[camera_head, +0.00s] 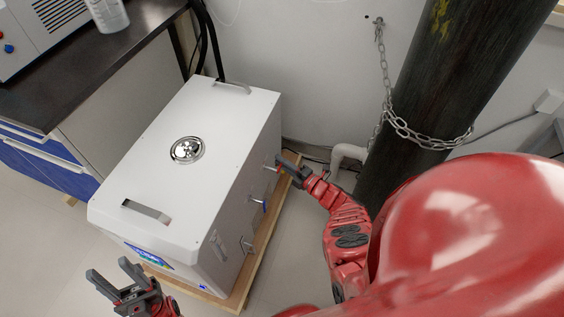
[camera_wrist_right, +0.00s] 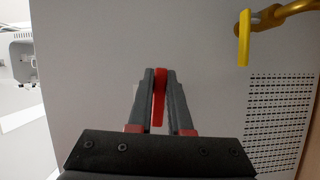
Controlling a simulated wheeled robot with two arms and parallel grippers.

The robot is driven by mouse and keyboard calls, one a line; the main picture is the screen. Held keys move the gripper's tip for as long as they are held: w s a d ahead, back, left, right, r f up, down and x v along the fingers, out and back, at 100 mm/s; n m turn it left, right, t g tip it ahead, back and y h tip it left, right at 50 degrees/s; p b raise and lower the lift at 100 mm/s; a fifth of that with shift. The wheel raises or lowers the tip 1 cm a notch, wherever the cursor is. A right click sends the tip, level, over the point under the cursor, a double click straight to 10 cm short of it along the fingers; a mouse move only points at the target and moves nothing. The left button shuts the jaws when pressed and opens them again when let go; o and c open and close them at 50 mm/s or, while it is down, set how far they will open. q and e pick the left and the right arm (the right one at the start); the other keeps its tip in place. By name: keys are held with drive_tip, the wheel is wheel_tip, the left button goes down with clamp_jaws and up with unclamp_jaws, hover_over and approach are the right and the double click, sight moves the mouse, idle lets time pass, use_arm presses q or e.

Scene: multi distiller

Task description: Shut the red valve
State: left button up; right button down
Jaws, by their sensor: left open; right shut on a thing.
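The red valve handle (camera_wrist_right: 158,104) shows in the right wrist view as a narrow red bar between the two grey fingers. My right gripper (camera_wrist_right: 159,72) is shut on it, with a finger against each side. The pipe behind the handle is hidden. In the head view my right gripper (camera_head: 284,164) is at the far end of the white machine's right side, at the farthest valve. My left gripper (camera_head: 111,268) is open and empty, in front of the machine's near left corner, touching nothing.
The white machine (camera_head: 205,125) stands on a wooden pallet (camera_head: 240,292). A blue-handled valve (camera_head: 265,206) is nearer on the same side. A yellow valve handle (camera_wrist_right: 244,38) shows in the wrist view. A chained dark cylinder (camera_head: 425,90) stands right of the machine.

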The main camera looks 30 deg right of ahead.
drive_tip(key=shift+f+m, duration=0.15)
drive_tip(key=shift+m, duration=0.25)
drive_tip(key=m+g, duration=0.1)
drive_tip(key=f+m+g, duration=0.1)
drive_tip(key=m, duration=0.1)
drive_tip(key=shift+s+a+p, duration=0.1)
drive_tip(key=shift+a+p, duration=0.1)
drive_tip(key=shift+p, duration=0.2)
drive_tip(key=shift+s+a+f+m+g+y, duration=0.15)
drive_tip(key=shift+f+m+g, duration=0.15)
drive_tip(key=shift+m, duration=0.2)
drive_tip(key=shift+s+f+m+g+y, duration=0.15)
drive_tip(key=shift+f+m+g, duration=0.1)
drive_tip(key=shift+m, duration=0.25)
drive_tip(key=m+g+b, duration=0.1)
drive_tip(key=m, duration=0.1)
drive_tip(key=s+a+f+m+g+y, duration=0.1)
drive_tip(key=shift+a+f+m+b, duration=0.1)
drive_tip(key=shift+f+m+b, duration=0.05)
drive_tip(key=shift+m+b, duration=0.25)
drive_tip(key=shift+s+a+m+g+y+b, duration=0.3)
drive_tip(key=shift+m+g+y+b, duration=0.1)
drive_tip(key=shift+m, duration=0.3)
drive_tip(key=shift+s+a+m+g+y+b, duration=0.15)
drive_tip(key=shift+a+m+g+y+b, duration=0.2)
drive_tip(key=shift+m, duration=0.35)
